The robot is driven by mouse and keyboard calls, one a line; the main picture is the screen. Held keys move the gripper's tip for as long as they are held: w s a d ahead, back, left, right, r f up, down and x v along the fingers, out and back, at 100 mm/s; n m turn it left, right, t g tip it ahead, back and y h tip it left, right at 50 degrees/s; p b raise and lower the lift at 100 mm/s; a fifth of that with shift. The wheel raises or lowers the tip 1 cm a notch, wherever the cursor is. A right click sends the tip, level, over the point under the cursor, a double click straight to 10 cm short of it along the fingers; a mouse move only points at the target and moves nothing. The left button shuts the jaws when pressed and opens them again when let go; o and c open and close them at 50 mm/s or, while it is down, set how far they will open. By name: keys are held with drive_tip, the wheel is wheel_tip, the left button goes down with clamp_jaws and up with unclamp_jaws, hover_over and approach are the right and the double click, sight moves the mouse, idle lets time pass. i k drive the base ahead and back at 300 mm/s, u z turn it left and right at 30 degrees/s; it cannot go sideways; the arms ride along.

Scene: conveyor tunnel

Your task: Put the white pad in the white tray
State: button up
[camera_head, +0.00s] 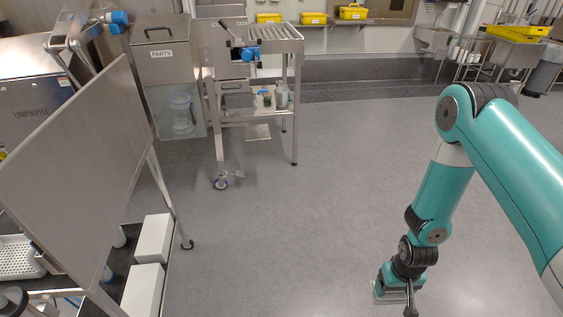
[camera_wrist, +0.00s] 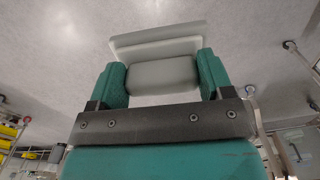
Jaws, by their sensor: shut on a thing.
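My gripper (camera_wrist: 162,76) is shut on a pale, off-white piece that looks like the white pad (camera_wrist: 158,40). In the wrist view a rounded block of it sits between the two green fingers, with a wider flat part beyond the fingertips. In the head view my gripper (camera_head: 398,288) hangs at the lower right above the open floor, and only a pale edge of the pad (camera_head: 379,291) shows beside it. A white perforated tray (camera_head: 18,258) lies at the lower left, partly cut off by the picture edge, far from my gripper.
A slanted steel panel (camera_head: 75,175) stands on the left, partly screening the tray's side. Two white boxes (camera_head: 153,238) sit low on a dark shelf there. A steel roller cart (camera_head: 250,110) and a parts bin (camera_head: 168,65) stand behind. The middle floor (camera_head: 290,220) is clear.

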sight(22, 256)
drive_tip(key=u, duration=1.9)
